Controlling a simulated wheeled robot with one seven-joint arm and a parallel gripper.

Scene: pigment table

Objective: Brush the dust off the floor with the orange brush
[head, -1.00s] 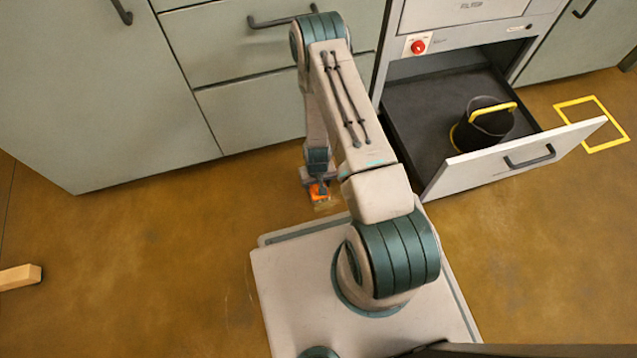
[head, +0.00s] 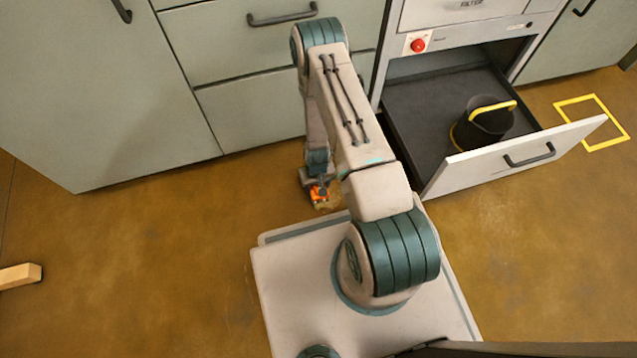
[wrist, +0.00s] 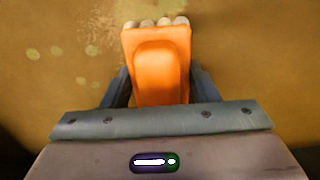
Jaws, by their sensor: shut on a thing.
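My gripper (head: 317,186) is low over the floor in front of the cabinets, shut on the orange brush (wrist: 158,75). In the wrist view the two dark fingers flank the brush's orange body, and its pale bristles (wrist: 157,21) point away from the gripper. In the head view the brush (head: 317,195) shows as a small orange patch below the wrist. Pale spots (wrist: 60,50) and a lighter speckled patch, which look like dust, lie on the brown floor (wrist: 255,65) left of the brush. I cannot tell whether the bristles touch the floor.
Grey-green cabinets (head: 95,90) stand behind the gripper. To the right, an open drawer (head: 420,110) holds a black bucket with a yellow handle (head: 486,122). A yellow square (head: 592,148) marks the floor at far right. A wooden piece (head: 18,276) lies at left. Floor between is clear.

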